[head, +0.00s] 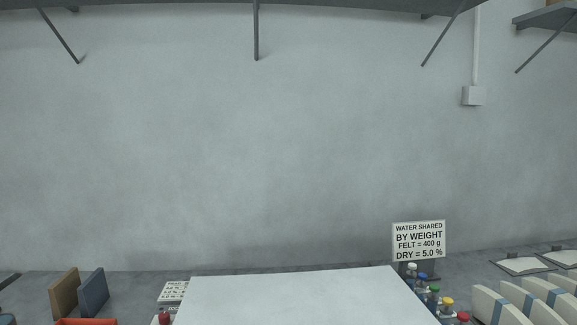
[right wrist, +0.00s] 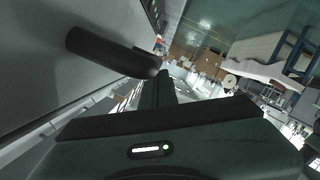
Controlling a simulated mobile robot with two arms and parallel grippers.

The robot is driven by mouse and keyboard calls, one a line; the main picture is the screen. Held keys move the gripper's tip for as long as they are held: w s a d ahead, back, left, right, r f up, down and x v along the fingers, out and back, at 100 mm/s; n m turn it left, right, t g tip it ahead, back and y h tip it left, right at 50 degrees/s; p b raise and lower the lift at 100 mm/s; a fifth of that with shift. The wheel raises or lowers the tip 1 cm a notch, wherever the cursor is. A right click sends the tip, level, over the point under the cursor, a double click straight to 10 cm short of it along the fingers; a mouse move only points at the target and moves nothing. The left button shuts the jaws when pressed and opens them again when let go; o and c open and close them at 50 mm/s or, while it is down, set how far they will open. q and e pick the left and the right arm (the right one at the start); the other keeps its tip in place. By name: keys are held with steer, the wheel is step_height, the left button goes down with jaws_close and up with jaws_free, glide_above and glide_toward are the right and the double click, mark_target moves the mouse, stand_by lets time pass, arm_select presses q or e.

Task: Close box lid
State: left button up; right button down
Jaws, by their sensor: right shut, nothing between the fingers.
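A white flat panel (head: 290,300) fills the bottom middle of the head view, its far edge rising slightly to the right. I cannot tell whether it is the box lid, and no box walls show. My right gripper (right wrist: 162,88) shows in the right wrist view as dark fingers in front of a dark body. It is shut and empty, and no box or lid can be made out beside it. My left gripper is in neither view.
A sign (head: 418,241) stands behind the panel's right corner, with several small coloured-cap bottles (head: 433,295) beside it. Pale curved pieces (head: 520,300) stand at the right. A brown board (head: 64,292), a blue board (head: 94,292) and an orange tray (head: 85,322) are at the left.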

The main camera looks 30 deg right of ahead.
steer(key=shift+s+f, duration=0.2)
steer(key=shift+f, duration=0.45)
